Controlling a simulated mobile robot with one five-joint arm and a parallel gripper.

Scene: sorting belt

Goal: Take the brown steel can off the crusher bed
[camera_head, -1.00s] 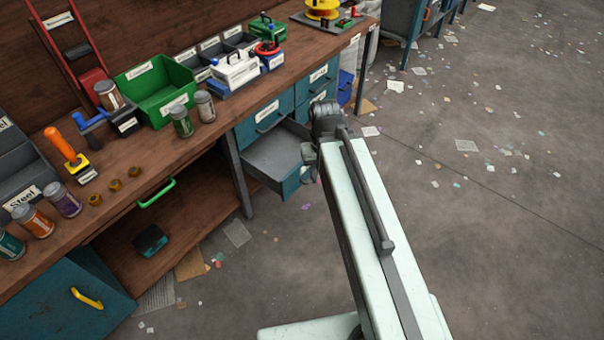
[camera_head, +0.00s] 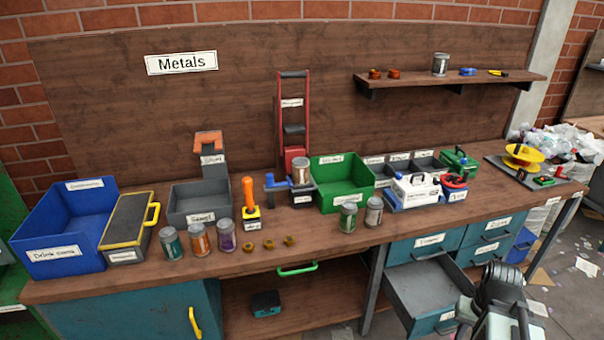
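A metal can with a brown band (camera_head: 301,172) stands upright at the foot of the tall red-framed crusher (camera_head: 294,110), above a small dark labelled block (camera_head: 302,195). The block hides where the can's base rests. Another grey can with a brownish band (camera_head: 374,212) stands apart on the bench front, next to a green-banded can (camera_head: 348,217). My gripper (camera_head: 500,272) is at the lower right by the open drawer, far from the crusher. Its fingers cannot be made out, and nothing is seen held.
Left of the crusher are a blue drink cans bin (camera_head: 66,225), a grey bin (camera_head: 200,200), several banded cans and an orange-handled tool (camera_head: 249,200). A blue-handled tool (camera_head: 275,184) is beside the can. A green bin (camera_head: 342,182) is on its right. An open drawer (camera_head: 425,290) juts out.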

